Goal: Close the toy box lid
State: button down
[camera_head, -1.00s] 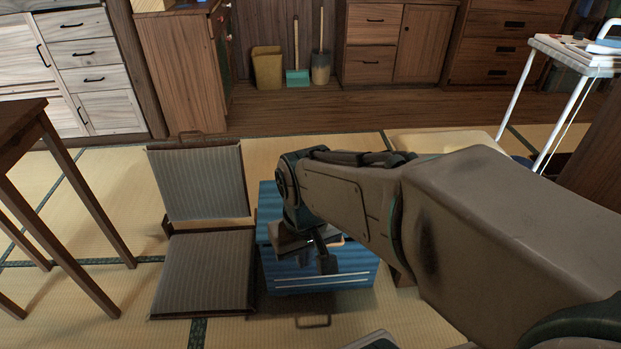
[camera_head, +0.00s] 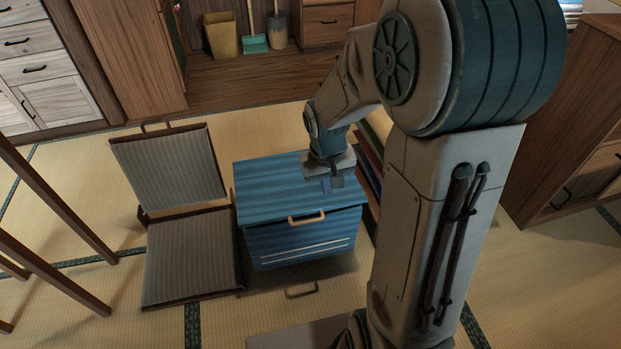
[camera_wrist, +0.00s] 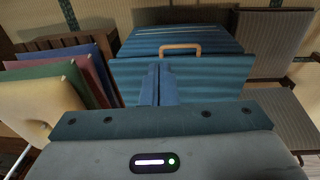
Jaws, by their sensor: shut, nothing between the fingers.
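The blue toy box stands on the tatami, with its striped front (camera_head: 300,246) facing me in the head view. Its blue lid (camera_head: 270,190) lies down over the top, with a light wooden handle (camera_head: 306,218) at the front edge. A dark band shows under the lid's front edge; I cannot tell whether the lid is fully seated. My gripper (camera_head: 331,184) is shut and empty, pointing down over the lid's right part. In the wrist view, my gripper's fingers (camera_wrist: 157,72) are together above the lid (camera_wrist: 215,75), short of the handle (camera_wrist: 180,48); contact is unclear.
A legless floor chair (camera_head: 190,255) stands close left of the box. Upright coloured books or boards (camera_wrist: 85,75) in a wooden rack are on its other side. Wooden table legs (camera_head: 50,200) are at far left. A wooden cabinet (camera_head: 570,130) stands at right. Floor before the box is open.

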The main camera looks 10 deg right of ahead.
jog(key=shift+y, duration=0.3)
jog(key=w+f+b, duration=0.1)
jog(key=w+f, duration=0.1)
jog(key=f, duration=0.4)
jog(key=w+f, duration=0.2)
jog(key=f, duration=0.5)
jog(key=w+f+b, duration=0.1)
jog(key=w+f, duration=0.2)
jog(key=f, duration=0.4)
jog(key=shift+b, duration=0.3)
jog(key=shift+f, duration=0.15)
